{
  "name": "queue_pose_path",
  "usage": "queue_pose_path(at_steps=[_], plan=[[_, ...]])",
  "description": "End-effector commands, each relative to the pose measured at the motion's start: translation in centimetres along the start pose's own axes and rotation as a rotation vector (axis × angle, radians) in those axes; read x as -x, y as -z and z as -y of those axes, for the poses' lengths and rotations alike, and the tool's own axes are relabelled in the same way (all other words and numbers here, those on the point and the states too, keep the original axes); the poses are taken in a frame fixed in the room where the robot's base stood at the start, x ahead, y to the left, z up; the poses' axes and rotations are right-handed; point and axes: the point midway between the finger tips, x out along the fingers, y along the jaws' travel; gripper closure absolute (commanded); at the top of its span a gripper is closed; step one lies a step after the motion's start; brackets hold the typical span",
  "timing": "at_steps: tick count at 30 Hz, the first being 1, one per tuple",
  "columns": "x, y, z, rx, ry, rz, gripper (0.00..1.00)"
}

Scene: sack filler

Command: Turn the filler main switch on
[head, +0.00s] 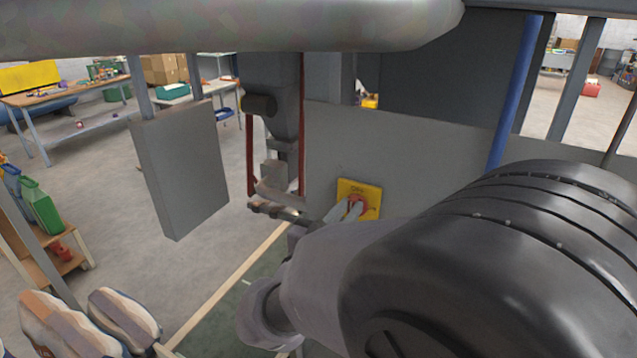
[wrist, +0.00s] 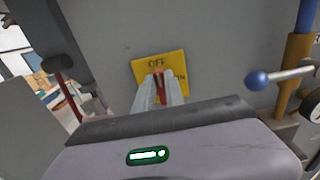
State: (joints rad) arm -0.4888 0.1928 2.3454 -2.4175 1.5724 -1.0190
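The filler main switch is a yellow plate (head: 373,191) with a red knob (head: 359,204) on a grey panel. In the wrist view the plate (wrist: 177,64) reads OFF at the top and ON at the right. The red knob (wrist: 158,80) shows between the two fingertips and looks roughly upright, toward OFF. My gripper (head: 346,209) is at the switch, its fingers on either side of the knob; it also shows in the wrist view (wrist: 158,88). Whether the fingers press on the knob or stand slightly apart from it I cannot tell. The fingers hide part of the knob.
A lever with a blue ball (wrist: 257,79) juts out right of the switch in the wrist view. A blue pole (head: 514,95) stands at the right of the panel. A grey box (head: 181,170) hangs at the left. Filled sacks (head: 125,318) lie at the lower left.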

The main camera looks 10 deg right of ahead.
Motion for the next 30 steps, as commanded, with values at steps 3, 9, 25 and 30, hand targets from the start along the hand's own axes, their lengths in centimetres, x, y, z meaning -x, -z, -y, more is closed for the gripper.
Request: queue_pose_path(at_steps=[3,9,25,30], plan=[[0.01,0.00,0.00,0.000,0.000,0.000,1.00],[0.01,0.15,0.03,-0.024,0.000,0.000,1.00],[0.02,0.85,0.61,-0.413,-0.001,0.002,1.00],[0.02,0.97,0.85,-0.577,0.000,0.002,1.00]])
